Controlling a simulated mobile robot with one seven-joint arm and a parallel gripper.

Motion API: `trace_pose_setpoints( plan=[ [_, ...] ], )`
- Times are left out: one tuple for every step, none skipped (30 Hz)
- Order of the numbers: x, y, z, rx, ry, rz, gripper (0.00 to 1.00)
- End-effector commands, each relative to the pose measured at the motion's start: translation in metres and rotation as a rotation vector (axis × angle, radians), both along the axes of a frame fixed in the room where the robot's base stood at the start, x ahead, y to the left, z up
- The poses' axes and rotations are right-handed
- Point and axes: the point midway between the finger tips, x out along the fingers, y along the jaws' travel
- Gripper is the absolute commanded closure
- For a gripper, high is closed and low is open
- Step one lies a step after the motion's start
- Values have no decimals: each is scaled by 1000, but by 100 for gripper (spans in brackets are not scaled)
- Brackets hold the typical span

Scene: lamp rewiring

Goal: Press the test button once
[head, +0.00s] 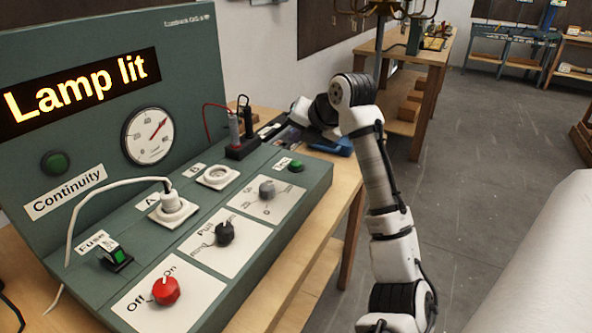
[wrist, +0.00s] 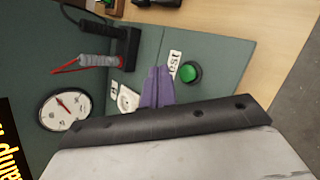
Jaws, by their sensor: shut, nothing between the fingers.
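The test button (head: 296,165) is a small green round button at the far right end of the sloped green panel, beside a white label. It also shows in the wrist view (wrist: 189,72), green in a dark ring, with its label (wrist: 175,64) to the left. My gripper (wrist: 158,70) shows there as two purple fingers, shut together with nothing between them. The fingertips appear just left of the button, by the label, and I cannot tell their height above the panel. In the head view my gripper (head: 285,139) is partly hidden, beyond the button.
The display (head: 80,90) reads "Lamp lit". A gauge (head: 148,136), a red knob (head: 166,290), a black knob (head: 225,233), a grey knob (head: 267,189) and a plugged socket (head: 172,208) are on the panel. Probes in a black holder (head: 243,150) stand near my gripper.

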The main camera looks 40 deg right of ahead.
Motion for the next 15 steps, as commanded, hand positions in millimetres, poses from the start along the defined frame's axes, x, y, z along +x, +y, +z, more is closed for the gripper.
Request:
trace_pose_setpoints(
  plan=[
    [0, 0, -14, 0, 0, 0, 100],
    [0, 0, -18, 0, 0, 0, 100],
    [0, 1, -23, 1, 0, 1, 100],
    [0, 1, -26, 1, 0, 1, 100],
    [0, 0, -29, 0, -1, 1, 100],
    [0, 0, -33, 0, 0, 0, 100],
    [0, 0, -35, 0, 0, 0, 100],
    [0, 0, -37, 0, 0, 0, 100],
    [0, 0, -38, -1, 0, 1, 100],
    [0, 0, -39, -1, 0, 1, 100],
    [0, 0, -40, -1, 0, 1, 100],
    [0, 0, -40, -1, 0, 1, 100],
    [0, 0, -40, -1, 0, 1, 100],
    [0, 0, -39, -1, 0, 1, 100],
    [0, 0, -39, -1, 0, 1, 100]
  ],
)
